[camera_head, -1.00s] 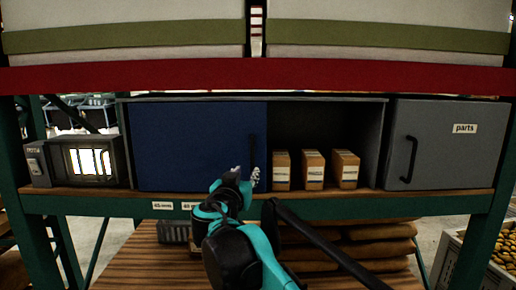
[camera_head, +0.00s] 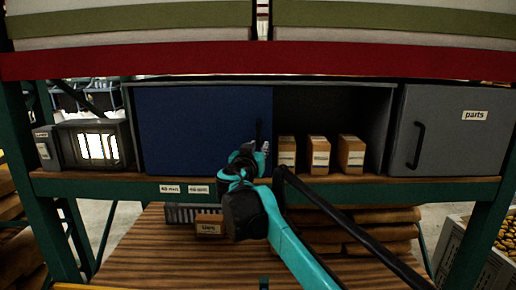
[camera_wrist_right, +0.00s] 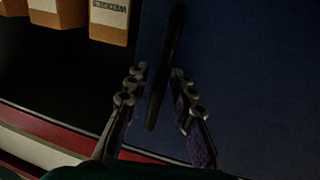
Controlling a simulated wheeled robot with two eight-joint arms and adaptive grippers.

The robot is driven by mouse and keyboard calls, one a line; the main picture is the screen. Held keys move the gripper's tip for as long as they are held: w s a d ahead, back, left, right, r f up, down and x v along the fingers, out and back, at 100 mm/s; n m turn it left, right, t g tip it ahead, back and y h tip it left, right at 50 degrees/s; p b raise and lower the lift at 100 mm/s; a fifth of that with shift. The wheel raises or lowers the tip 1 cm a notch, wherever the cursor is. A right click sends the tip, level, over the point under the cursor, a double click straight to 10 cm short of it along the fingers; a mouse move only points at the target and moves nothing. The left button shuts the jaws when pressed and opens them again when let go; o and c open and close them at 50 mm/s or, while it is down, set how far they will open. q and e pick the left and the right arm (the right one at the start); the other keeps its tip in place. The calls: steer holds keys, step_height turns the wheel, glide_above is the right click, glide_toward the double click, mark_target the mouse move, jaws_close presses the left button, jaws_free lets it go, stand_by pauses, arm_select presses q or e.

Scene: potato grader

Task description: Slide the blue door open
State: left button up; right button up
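The blue door (camera_head: 200,130) covers the left half of a grey cabinet on the shelf; the right half is open. Its upright black handle (camera_head: 259,133) is near the door's right edge. My right gripper (camera_head: 264,148) is at the lower part of this handle. In the right wrist view, the fingers of my right gripper (camera_wrist_right: 158,88) are apart, one on each side of the black handle (camera_wrist_right: 163,75), with small gaps visible. The blue door (camera_wrist_right: 245,70) fills the right of that view. My left gripper is not in view.
Several small cartons, one of them here (camera_head: 319,155), stand in the open half, right of the door. A grey parts door (camera_head: 455,135) is further right. A lit device (camera_head: 97,147) stands left of the cabinet. A wooden surface (camera_head: 150,250) lies below the shelf.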

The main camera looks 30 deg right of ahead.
jaws_close()
steer(key=shift+w+a, duration=0.4)
steer(key=shift+a, duration=0.2)
steer(key=shift+w+a, duration=0.35)
steer(key=shift+a, duration=0.25)
steer(key=o, duration=0.5)
jaws_free()
steer(key=shift+d, duration=0.1)
steer(key=shift+s, duration=0.1)
steer(key=v, duration=1.2)
